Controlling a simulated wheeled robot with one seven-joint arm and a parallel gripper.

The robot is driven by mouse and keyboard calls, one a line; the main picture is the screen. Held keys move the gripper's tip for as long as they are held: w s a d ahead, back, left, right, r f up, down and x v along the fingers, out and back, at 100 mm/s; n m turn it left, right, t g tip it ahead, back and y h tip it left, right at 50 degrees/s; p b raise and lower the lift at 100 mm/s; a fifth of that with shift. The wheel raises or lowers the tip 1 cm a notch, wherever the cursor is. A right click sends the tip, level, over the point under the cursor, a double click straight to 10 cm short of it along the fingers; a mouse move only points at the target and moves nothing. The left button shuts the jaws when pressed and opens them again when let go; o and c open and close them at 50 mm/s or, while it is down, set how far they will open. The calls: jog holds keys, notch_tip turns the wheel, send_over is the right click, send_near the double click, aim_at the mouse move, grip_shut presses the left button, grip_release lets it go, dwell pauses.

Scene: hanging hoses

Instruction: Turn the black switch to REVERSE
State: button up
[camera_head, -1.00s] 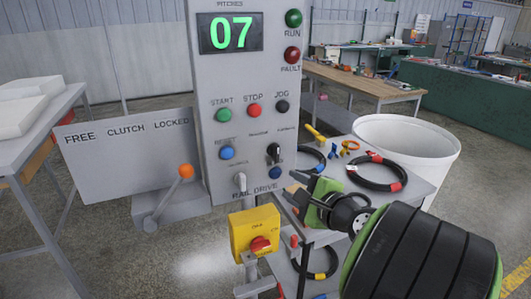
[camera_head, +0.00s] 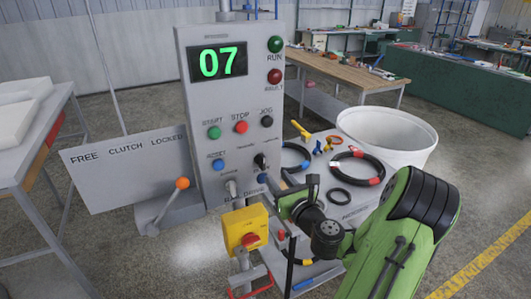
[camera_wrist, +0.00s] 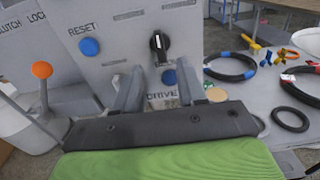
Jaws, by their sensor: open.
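The black switch (camera_head: 260,161) sits on the lower right of the grey control panel (camera_head: 225,135), above a blue button. In the wrist view the black switch (camera_wrist: 158,42) has its pale-marked handle close to upright. The small labels around it are too blurred to read. My gripper (camera_wrist: 158,74) is open and empty, with its two fingers below the switch, one on each side of it in the picture. The fingers look apart from the switch. In the head view my gripper (camera_head: 280,185) is just below and right of the switch, partly hidden by its own body.
A blue RESET button (camera_wrist: 90,47) is left of the switch. A yellow box with a red knob (camera_head: 245,230) stands below the panel. The orange-knobbed clutch lever (camera_head: 182,184) is at left. A table with hoses (camera_head: 352,182) and a white bin (camera_head: 390,140) are at right.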

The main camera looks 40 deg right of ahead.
aim_at(264, 164)
jog(key=p+x, duration=0.2)
jog(key=x, duration=0.6)
jog(key=shift+w+d+f, duration=0.1)
jog(key=shift+w+f, duration=0.05)
jog(key=shift+w, duration=0.2)
grip_shut()
